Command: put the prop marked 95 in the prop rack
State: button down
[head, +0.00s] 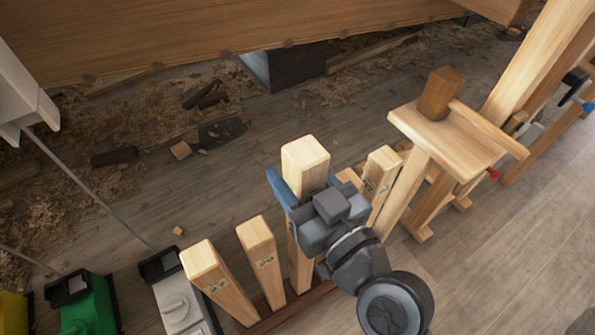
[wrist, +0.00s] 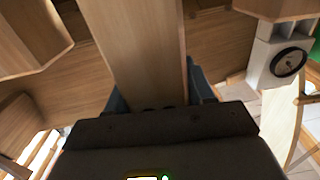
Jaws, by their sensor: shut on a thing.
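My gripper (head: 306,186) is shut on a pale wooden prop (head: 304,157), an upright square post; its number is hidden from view. The same prop fills the middle of the wrist view (wrist: 143,50) between my blue fingers. In the head view, its lower part stands in line with other posts, above the dark prop rack (head: 290,312); I cannot tell whether it is seated or just above. The rack holds a post that looks marked 27 (head: 216,283) and one that looks marked 20 (head: 264,260) to the left. Another numbered post (head: 381,178) stands just right of my gripper.
Shavings and wood scraps litter the floor behind, below the planked hull (head: 200,35).

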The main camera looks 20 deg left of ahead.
notch_tip(320, 180, down, 11)
jog(key=b, duration=1.1)
jog(key=shift+b, duration=0.3)
jog(key=shift+f+b, duration=0.5)
jog(key=shift+b, duration=0.15)
dwell(1.0)
jog(key=shift+c, duration=1.7)
grip_release()
jog(key=shift+f, duration=0.15)
jog(key=v, duration=0.7)
jog(key=shift+s+d, duration=0.25)
jog(key=shift+d, duration=0.05)
